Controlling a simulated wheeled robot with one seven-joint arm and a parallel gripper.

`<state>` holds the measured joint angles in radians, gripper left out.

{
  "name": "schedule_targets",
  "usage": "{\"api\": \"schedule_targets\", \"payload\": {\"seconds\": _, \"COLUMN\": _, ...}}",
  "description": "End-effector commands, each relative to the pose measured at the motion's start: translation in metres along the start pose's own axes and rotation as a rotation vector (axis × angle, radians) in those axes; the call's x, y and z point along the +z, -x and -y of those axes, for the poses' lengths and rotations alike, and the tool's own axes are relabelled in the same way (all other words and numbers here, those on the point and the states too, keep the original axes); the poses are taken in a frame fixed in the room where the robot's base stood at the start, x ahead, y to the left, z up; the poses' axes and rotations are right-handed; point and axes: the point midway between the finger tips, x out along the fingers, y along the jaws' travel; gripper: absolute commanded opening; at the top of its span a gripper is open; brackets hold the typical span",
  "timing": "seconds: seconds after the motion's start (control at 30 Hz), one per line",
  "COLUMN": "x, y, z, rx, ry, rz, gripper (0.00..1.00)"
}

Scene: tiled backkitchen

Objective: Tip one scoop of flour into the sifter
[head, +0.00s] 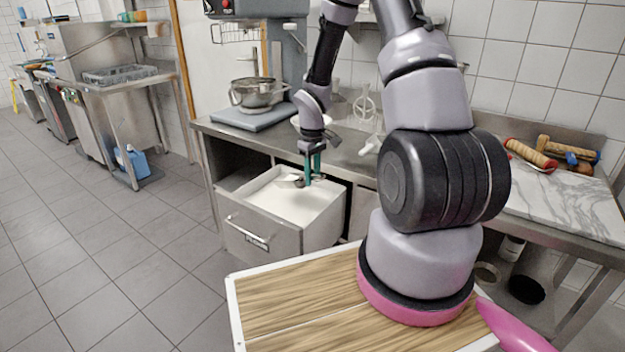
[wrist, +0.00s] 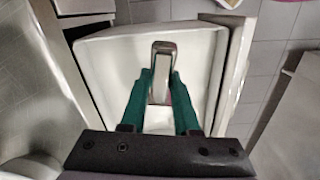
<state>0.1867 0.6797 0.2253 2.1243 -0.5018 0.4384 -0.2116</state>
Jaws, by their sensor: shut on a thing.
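My gripper (head: 313,178) has green fingers and reaches down into the open flour drawer (head: 262,240). It is shut on the metal scoop (head: 290,181), whose bowl end points left in the head view. In the wrist view the scoop (wrist: 163,58) lies between the green fingertips (wrist: 160,82), over the white flour (wrist: 203,62). I cannot tell whether the scoop holds flour or touches the surface. A metal bowl with a handled rim, seemingly the sifter (head: 257,93), stands on a grey platform on the counter, up and left of my gripper. Its inside is hidden.
The grey platform (head: 252,118) sits on the steel counter (head: 345,155) behind the drawer. A mixer-like machine (head: 275,45) stands beside the bowl. A whisk (head: 364,103) stands upright at the back. Rolling pins (head: 530,155) lie on the marble slab at right.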

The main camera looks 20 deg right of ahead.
Motion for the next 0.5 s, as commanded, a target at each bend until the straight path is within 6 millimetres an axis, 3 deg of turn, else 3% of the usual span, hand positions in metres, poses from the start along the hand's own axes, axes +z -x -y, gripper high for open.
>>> {"api": "schedule_targets", "payload": {"seconds": 0.5, "x": 0.000, "y": 0.051, "z": -0.001, "rx": 0.001, "ry": -0.001, "rz": -0.128, "gripper": 0.00}}
